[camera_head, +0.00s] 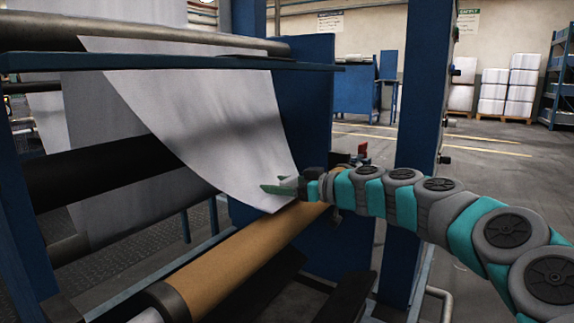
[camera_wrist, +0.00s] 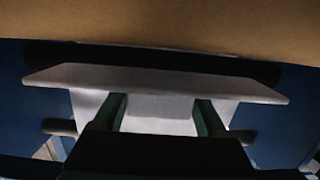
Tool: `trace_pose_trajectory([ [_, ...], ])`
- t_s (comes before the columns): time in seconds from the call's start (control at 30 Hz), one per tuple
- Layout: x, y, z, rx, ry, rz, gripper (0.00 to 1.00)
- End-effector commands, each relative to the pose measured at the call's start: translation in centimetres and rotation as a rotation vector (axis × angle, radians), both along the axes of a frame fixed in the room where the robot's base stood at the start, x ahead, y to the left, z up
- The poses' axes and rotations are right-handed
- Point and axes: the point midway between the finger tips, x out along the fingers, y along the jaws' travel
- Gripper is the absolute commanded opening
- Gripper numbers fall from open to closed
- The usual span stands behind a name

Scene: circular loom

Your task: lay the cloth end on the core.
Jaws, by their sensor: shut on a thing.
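The white cloth (camera_head: 205,105) hangs from the upper roller and slants down to the right, its lower end near the brown core (camera_head: 235,245). My gripper (camera_head: 280,188) is shut on the cloth near its lower right corner, just above the far part of the core. In the wrist view the cloth end (camera_wrist: 155,80) spreads across the picture, with my gripper's two fingers (camera_wrist: 158,112) against it. The core (camera_wrist: 160,22) fills the top of the wrist view. I cannot tell whether the cloth end touches the core.
A blue crossbar (camera_head: 170,61) runs above the core, with a dark roller (camera_head: 100,170) behind the cloth. A blue post (camera_head: 415,140) stands to the right of my gripper, and a blue side panel (camera_head: 305,120) is behind the cloth. Wrapped stacks (camera_head: 505,90) stand far back.

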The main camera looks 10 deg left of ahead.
Motion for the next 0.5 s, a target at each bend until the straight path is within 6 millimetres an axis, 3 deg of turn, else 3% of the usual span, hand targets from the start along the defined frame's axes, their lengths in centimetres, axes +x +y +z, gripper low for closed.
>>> trace_pose_trajectory([
  [0.5, 0.00, 0.00, -1.28, 0.000, 0.000, 0.000, 0.07],
])
